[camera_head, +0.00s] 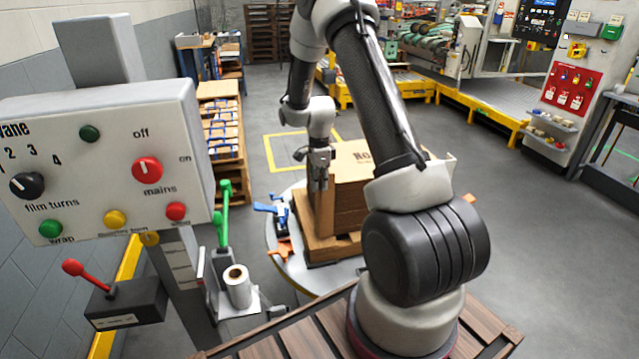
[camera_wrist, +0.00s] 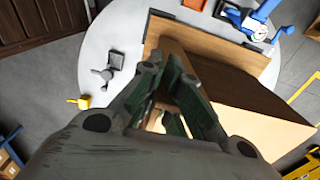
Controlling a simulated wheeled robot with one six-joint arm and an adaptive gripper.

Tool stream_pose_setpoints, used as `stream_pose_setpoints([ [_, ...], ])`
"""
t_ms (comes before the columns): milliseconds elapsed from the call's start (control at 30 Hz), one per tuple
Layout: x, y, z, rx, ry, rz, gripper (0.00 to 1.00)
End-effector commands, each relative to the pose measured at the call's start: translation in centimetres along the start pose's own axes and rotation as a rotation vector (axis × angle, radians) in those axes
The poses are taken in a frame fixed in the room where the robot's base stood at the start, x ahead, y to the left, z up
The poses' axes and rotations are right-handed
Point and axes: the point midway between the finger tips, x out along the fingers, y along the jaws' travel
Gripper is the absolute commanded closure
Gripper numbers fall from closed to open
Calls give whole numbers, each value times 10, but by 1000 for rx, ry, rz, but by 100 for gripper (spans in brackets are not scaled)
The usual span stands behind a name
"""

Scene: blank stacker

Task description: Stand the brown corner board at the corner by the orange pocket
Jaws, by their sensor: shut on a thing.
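My gripper (camera_head: 318,172) points down at the left side of the carton stack and is shut on the brown corner board (camera_head: 324,206). The board hangs upright against or very near the stack's left edge. Its foot is hard to make out. In the wrist view my fingers (camera_wrist: 172,88) close around it and hide much of it. The orange pocket (camera_head: 280,252) is on the turntable rim, left of the wooden base; it also shows in the wrist view (camera_wrist: 231,15). The carton stack (camera_head: 352,192) stands on the wooden base (camera_head: 320,247).
The grey turntable (camera_head: 290,268) carries the base. A blue fitting (camera_head: 272,207) sits on its left rim. A yellow fitting (camera_wrist: 80,101) and grey fitting (camera_wrist: 115,62) show elsewhere on it. A control box (camera_head: 100,160) and film roll holder (camera_head: 238,288) stand at left.

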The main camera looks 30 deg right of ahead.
Motion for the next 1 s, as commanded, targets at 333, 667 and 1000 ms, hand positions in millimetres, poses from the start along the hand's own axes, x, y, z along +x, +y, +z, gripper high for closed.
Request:
stream_pose_setpoints([
  [333,15,8,1,2,0,20,100],
  [667,17,8,1,2,-1,19,100],
  [1000,17,8,1,1,-1,19,73],
])
